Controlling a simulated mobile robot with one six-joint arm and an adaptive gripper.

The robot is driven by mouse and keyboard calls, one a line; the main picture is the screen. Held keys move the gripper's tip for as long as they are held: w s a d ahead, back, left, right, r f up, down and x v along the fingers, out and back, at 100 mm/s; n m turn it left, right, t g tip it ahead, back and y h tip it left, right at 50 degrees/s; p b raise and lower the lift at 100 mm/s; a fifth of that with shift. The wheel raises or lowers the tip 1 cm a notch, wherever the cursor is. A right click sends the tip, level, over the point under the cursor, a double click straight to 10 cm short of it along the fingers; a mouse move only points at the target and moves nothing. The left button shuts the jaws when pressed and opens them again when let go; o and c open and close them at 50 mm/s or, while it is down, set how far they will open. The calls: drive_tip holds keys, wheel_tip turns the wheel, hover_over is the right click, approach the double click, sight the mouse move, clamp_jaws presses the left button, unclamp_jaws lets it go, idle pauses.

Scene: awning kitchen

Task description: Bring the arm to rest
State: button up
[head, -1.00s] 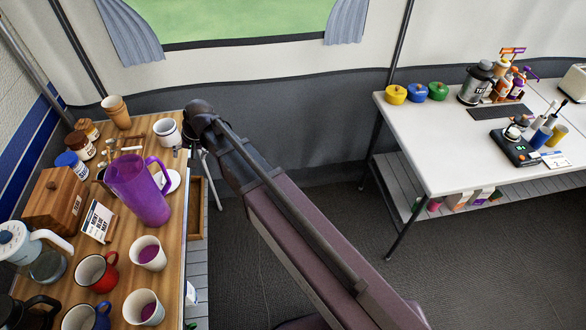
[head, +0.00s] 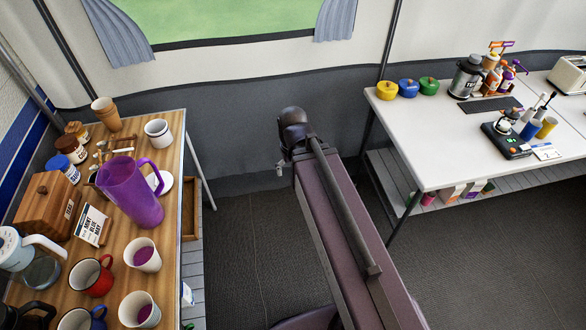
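My arm (head: 335,225) reaches up the middle of the head view, over the gap between the two tables. Its far joint is dark and rounded. The arm is clear of the wooden table (head: 168,150) on the left and of the white table (head: 440,165) on the right.
A purple pitcher (head: 130,190) stands on the wooden table, with cups holding purple liquid (head: 142,254), a red mug (head: 90,275) and a white mug (head: 158,133) around it. Pots (head: 408,88), bottles and a scale (head: 506,140) stand on the white table. Dark floor lies between.

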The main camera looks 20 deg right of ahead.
drive_tip(key=shift+r+p, duration=0.6)
idle(0.4)
drive_tip(key=c, duration=0.6)
drive_tip(key=shift+a, duration=0.1)
